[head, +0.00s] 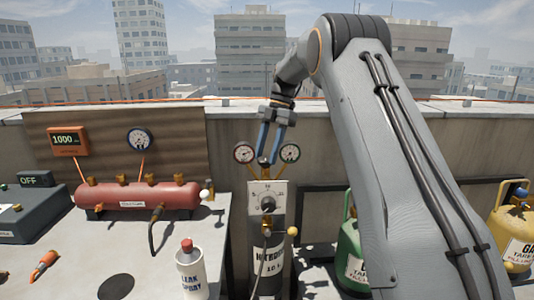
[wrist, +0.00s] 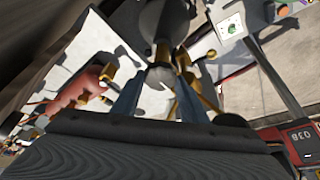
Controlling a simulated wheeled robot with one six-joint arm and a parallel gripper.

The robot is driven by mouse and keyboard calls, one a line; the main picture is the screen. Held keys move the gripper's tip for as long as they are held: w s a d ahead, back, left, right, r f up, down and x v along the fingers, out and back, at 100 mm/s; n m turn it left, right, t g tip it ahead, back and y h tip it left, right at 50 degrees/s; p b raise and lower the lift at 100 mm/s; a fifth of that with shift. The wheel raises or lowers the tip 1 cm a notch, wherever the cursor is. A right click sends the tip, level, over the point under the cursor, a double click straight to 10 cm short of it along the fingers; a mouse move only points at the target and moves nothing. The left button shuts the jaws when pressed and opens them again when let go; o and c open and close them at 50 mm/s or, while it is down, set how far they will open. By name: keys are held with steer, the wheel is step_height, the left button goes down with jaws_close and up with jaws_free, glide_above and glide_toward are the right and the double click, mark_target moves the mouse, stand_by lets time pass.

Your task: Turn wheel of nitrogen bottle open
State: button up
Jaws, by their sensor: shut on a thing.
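The nitrogen bottle (head: 270,268) stands upright at the middle of the head view, dark with a white label. My gripper (head: 267,160) reaches down to its top, between two round gauges. A plate with a dial and a dark knob (head: 268,204) is on the bottle's front, below the gripper.
The left gauge (head: 244,153) and right gauge (head: 290,153) sit close beside my fingers. A bench on the left holds a red manifold (head: 138,196) and a leak spray bottle (head: 191,270). A green cylinder (head: 352,250) and a yellow cylinder (head: 517,235) stand right. A low wall runs behind.

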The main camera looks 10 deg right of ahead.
steer(key=o, duration=1)
steer(key=shift+o, duration=0.2)
steer(key=b+v, duration=0.1)
steer(key=v, duration=0.6)
steer(key=shift+r, duration=0.35)
steer(key=shift+w+d, duration=0.1)
steer(key=shift+d, duration=0.05)
